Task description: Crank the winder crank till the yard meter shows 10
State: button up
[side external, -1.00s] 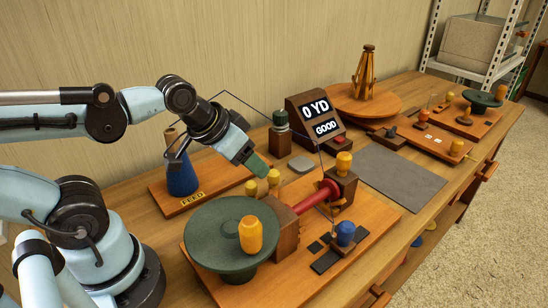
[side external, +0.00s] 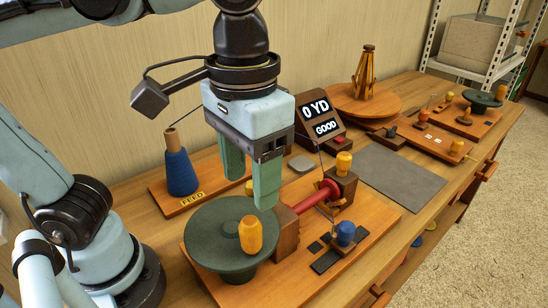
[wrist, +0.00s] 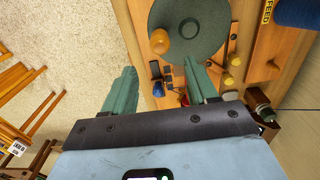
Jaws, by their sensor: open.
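The winder crank is a dark green disc (side external: 222,226) with an upright yellow knob (side external: 251,235) near its rim, on a wooden base. The disc (wrist: 205,20) and knob (wrist: 159,41) also show at the top of the wrist view. The yard meter (side external: 321,113) is a dark wooden box reading "0 YD" and "GOOD". My gripper (side external: 250,190) is open and empty, its green fingers pointing down above and behind the disc, apart from the knob. In the wrist view the fingers spread below the knob. A red spool (side external: 318,196) on the winder shaft is partly visible.
A blue knob (side external: 345,234) and a yellow knob (side external: 344,161) stand right of the disc. A blue yarn cone (side external: 181,172) stands on the FEED board behind. A grey mat (side external: 400,178) lies bare to the right. Another green disc (side external: 482,100) sits at the far end.

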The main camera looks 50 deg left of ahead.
aim_at(252, 219)
notch_tip(252, 219, down, 10)
dwell(0.6)
